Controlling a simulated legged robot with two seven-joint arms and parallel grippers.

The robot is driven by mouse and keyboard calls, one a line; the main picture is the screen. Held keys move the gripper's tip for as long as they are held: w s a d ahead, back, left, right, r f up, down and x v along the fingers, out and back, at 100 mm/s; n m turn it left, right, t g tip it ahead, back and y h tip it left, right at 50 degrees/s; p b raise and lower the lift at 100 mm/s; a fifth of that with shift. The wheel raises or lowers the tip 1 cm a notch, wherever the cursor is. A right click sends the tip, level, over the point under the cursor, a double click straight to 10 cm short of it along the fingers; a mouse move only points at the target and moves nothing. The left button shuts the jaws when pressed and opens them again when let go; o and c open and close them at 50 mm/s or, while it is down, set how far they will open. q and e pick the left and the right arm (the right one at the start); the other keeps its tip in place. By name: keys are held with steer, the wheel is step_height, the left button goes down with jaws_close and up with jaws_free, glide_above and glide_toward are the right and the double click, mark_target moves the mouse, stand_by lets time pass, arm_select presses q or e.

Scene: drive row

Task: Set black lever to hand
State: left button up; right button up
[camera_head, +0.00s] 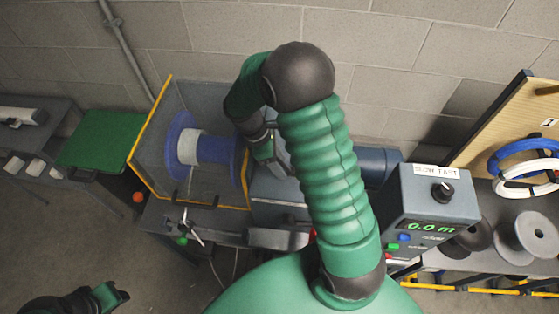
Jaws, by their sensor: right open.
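My right arm reaches up across the middle of the machine and bends over. Its gripper (276,160) is open, beside the right side of the caged blue spool (212,149) and above the grey drive housing (275,190). I cannot make out a black lever for certain; my right arm and gripper hide part of the drive housing. My left gripper (112,295) is low at the left, over the floor, away from the machine; its fingers are too unclear to judge.
A grey control box (432,200) with a black knob, SLOW FAST label and "0.0 m" display stands at right. A crank with a green knob (181,240) is at the front. A green board (100,138) lies left. Coils (528,160) hang on a board at right.

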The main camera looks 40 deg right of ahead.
steer(key=shift+a, duration=0.15)
steer(key=shift+c, duration=0.4)
steer(key=shift+w+a, duration=0.1)
steer(key=shift+w, duration=0.15)
steer(key=c, duration=0.5)
steer(key=shift+f, duration=0.1)
steer(key=shift+c, duration=1.2)
steer(key=shift+d, duration=0.25)
jaws_close()
